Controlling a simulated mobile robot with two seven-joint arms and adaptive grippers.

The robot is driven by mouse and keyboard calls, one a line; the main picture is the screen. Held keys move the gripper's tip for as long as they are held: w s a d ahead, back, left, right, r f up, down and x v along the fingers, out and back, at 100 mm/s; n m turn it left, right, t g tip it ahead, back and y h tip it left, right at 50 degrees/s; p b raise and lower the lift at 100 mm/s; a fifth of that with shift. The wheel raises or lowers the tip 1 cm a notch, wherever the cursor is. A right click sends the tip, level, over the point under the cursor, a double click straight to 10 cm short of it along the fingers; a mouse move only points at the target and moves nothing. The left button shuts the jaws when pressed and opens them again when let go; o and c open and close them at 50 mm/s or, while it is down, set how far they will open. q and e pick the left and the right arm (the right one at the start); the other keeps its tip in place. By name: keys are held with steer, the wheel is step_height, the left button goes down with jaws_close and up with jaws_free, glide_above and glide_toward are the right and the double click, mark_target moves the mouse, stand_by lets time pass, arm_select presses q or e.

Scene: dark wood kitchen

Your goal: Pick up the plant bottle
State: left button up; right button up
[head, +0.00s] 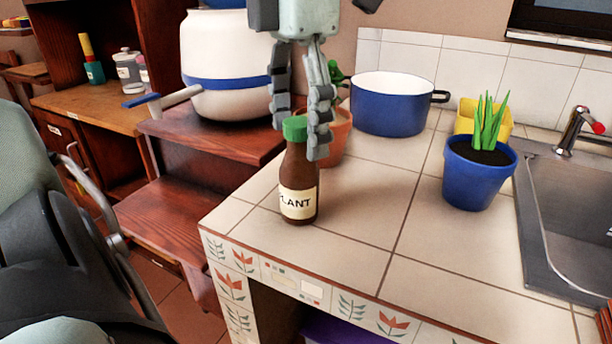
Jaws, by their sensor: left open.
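The plant bottle (299,170) is brown with a green cap and a cream label reading "PLANT". It stands upright on the tiled counter near its left corner. My left gripper (299,132) points down from above, with its fingers apart. One finger is at the left of the green cap; the other is in front of the cap's right side and hides part of the bottle's right shoulder. I cannot tell whether either finger touches the bottle. My right gripper does not show.
An orange pot (338,138) with a plant stands close behind the bottle. A blue pan (390,110) is at the back, and a blue potted plant (477,178) is right, beside the sink (565,230). The counter (370,225) between bottle and blue pot is clear.

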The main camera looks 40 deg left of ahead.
mark_target(299, 164)
arm_select(q)
steer(key=f, duration=0.5)
steer(key=shift+s+d+f, duration=0.15)
steer(key=shift+s+d, duration=0.1)
steer(key=shift+d, duration=0.05)
steer(key=shift+c, duration=0.5)
steer(key=c, duration=1.2)
